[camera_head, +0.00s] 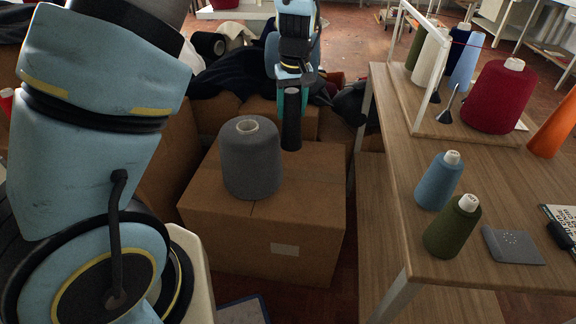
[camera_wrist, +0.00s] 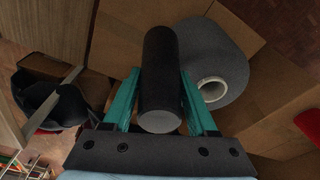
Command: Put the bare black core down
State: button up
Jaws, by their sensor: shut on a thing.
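The bare black core (camera_head: 291,119) is a slim dark cylinder, held upright in my gripper (camera_head: 292,90). In the wrist view the core (camera_wrist: 162,75) lies between the two teal fingers of my gripper (camera_wrist: 161,100), which are shut on it. Its lower end is at or just above the top of a cardboard box (camera_head: 315,185); I cannot tell whether it touches. A large grey yarn cone (camera_head: 250,160) stands on the box just left of the core. The grey cone also shows right of the core in the wrist view (camera_wrist: 228,62).
A wooden table (camera_head: 400,170) on the right carries a blue cone (camera_head: 438,181), an olive cone (camera_head: 453,228), a crimson cone (camera_head: 500,97) and a grey folded cloth (camera_head: 512,245). Dark cloth (camera_head: 235,80) lies on boxes behind. The box top's front right is clear.

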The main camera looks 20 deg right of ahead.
notch_tip(320, 180, down, 20)
dwell(0.5)
jog(key=o, duration=1.1)
jog(key=shift+c, duration=0.2)
notch_tip(320, 180, up, 12)
jog(key=s, duration=0.1)
jog(key=shift+s, duration=0.4)
